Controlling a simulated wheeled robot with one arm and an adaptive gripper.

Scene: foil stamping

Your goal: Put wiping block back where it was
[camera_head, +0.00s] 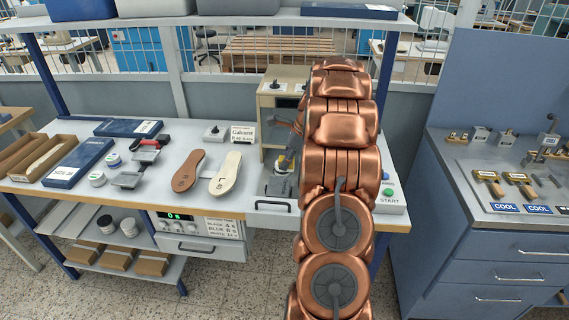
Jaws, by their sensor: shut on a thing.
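My gripper (288,150) shows only in part to the left of my copper arm, low over the right part of the workbench. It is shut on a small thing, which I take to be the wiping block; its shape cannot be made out. A small yellow and pale patch (284,163) shows just below the gripper, over grey equipment (280,183) on the bench. I cannot tell whether they touch. My arm hides the bench to the right of the gripper.
A START button box (390,200) is right. A blue cabinet (480,260) stands farther right.

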